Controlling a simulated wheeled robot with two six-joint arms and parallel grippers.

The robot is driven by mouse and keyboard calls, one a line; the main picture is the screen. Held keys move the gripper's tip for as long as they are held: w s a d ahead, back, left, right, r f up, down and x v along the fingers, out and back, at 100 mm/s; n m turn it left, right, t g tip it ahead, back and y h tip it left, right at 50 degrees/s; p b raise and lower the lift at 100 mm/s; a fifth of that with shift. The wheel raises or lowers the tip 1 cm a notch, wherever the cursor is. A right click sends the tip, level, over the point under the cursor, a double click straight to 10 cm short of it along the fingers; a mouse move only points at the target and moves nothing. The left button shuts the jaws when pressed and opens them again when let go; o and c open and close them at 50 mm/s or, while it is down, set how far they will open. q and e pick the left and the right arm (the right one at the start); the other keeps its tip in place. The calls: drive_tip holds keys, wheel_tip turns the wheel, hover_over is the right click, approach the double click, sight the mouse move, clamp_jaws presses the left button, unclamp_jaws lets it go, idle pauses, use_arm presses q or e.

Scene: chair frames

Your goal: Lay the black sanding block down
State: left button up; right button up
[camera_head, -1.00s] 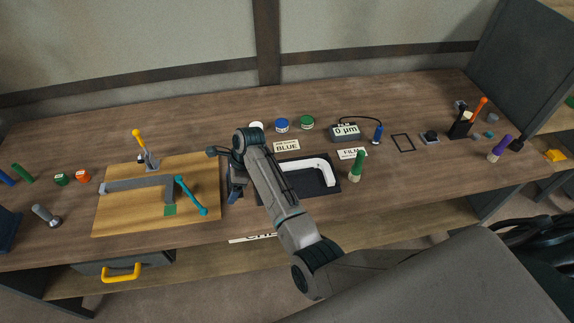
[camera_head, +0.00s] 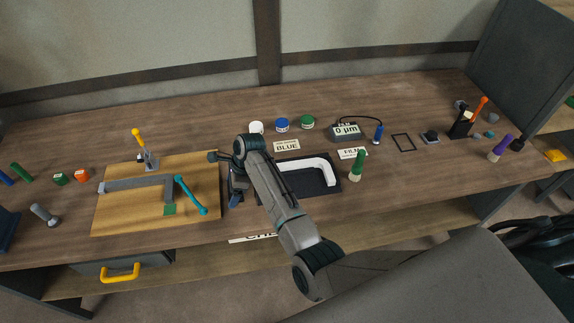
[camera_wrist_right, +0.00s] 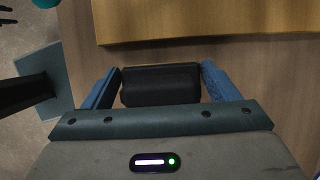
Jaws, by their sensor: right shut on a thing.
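My right gripper (camera_wrist_right: 160,88) is shut on the black sanding block (camera_wrist_right: 160,84) in the right wrist view, with a blue finger on each side of it. In the head view my right gripper (camera_head: 235,195) is mostly hidden behind its own arm, between the wooden board and the black tray, and the block cannot be made out there. I cannot tell whether the block touches the bench. My left gripper is not in view.
The wooden board (camera_head: 130,218) with a grey bracket, clamp and teal-handled tool lies to the left. The black tray (camera_head: 300,190) holds a white curved part. A green-handled tool (camera_head: 357,166) stands right of it. Jars (camera_head: 282,125) stand behind.

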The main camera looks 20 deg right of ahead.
drive_tip(key=shift+f, duration=0.7)
drive_tip(key=o, duration=0.9)
drive_tip(key=b+v, duration=0.3)
drive_tip(key=v, duration=0.7)
drive_tip(key=shift+d+r, duration=0.15)
drive_tip(key=shift+r, duration=0.25)
